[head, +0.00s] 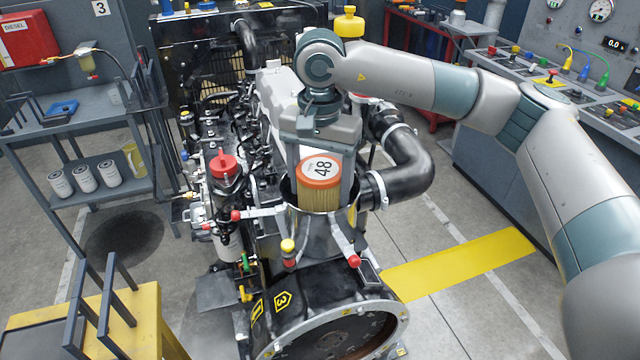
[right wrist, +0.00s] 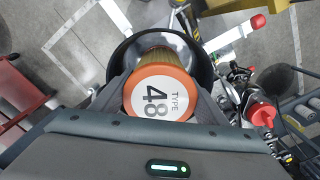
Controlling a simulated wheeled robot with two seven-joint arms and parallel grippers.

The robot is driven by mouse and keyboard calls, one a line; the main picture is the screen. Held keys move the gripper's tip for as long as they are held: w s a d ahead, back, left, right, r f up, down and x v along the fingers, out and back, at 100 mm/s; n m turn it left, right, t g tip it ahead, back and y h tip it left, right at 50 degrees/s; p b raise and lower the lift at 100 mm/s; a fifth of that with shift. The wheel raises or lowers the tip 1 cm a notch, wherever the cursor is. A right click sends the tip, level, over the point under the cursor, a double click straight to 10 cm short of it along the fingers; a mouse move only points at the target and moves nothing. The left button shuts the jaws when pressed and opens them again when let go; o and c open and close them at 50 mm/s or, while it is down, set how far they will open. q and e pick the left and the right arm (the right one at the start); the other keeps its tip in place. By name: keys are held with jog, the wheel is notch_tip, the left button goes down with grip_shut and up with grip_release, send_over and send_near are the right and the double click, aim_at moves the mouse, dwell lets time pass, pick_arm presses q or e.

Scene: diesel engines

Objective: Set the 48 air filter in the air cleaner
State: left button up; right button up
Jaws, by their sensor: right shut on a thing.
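The 48 air filter (head: 318,196) is a yellow pleated cylinder with an orange end cap and a white "48" label. It also shows in the right wrist view (right wrist: 155,92). My right gripper (head: 322,186) is shut on it, one finger on each side, label facing up. The air cleaner (head: 318,225) is an open metal canister on the engine, with its dark rim also in the right wrist view (right wrist: 203,65). The filter stands at the canister mouth, and its lower end is hidden behind the near rim. I cannot tell how deep it sits. My left gripper is not in view.
Latch arms with red-tipped handles (head: 352,262) stick out around the canister. A black intake hose (head: 410,165) bends off to the right. A red-capped part (head: 223,165) stands to the left. A shelf (head: 90,188) holds several white filters. The right floor is clear.

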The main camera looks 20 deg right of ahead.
jog(key=shift+b, duration=0.45)
dwell(0.3)
jog(key=o, duration=1.3)
jog(key=shift+f, duration=0.1)
jog(key=shift+c, duration=0.9)
jog(key=shift+s+r+p, duration=0.1)
jog(key=shift+r+p, duration=1.25)
jog(key=shift+r, duration=2.7)
